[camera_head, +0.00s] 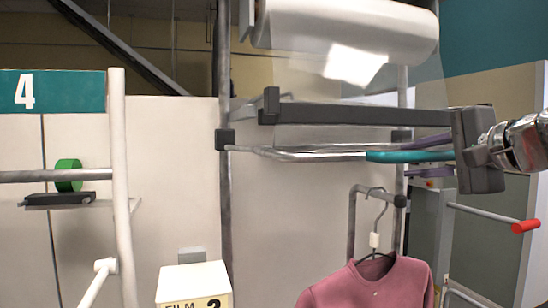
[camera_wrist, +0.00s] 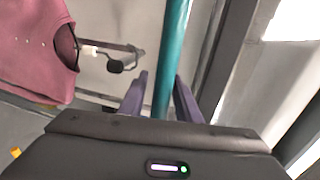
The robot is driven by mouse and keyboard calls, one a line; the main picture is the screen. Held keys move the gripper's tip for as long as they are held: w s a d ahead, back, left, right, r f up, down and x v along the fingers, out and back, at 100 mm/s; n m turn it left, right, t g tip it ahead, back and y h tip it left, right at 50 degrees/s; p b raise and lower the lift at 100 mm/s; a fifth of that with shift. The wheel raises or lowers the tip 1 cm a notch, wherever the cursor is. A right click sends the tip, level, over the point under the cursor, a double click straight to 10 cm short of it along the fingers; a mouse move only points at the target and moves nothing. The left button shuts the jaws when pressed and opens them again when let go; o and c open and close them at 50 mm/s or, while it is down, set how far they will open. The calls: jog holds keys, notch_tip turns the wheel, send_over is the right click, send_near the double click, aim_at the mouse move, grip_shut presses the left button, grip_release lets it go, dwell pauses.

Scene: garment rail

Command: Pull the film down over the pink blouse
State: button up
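The pink blouse (camera_head: 372,284) hangs on a hanger (camera_head: 375,240) from a short rail arm at the lower middle of the head view. It also shows at the left of the wrist view (camera_wrist: 35,50). The white film roll (camera_head: 345,25) is at the top, with translucent film (camera_head: 425,85) hanging below it. A grey bar with a teal grip (camera_head: 400,157) runs below the roll, above the blouse. My gripper (camera_head: 405,160) comes from the right, its purple fingers on either side of the teal grip. In the wrist view a gap shows between the left finger and the teal grip (camera_wrist: 174,50).
A dark horizontal beam (camera_head: 370,115) runs just above the grey bar. A red-tipped rod (camera_head: 524,226) sticks out at the right. A white rack post (camera_head: 118,150) with a green tape roll (camera_head: 69,175) stands left. A labelled film box (camera_head: 193,284) is at the bottom.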

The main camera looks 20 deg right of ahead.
grip_shut()
dwell(0.3)
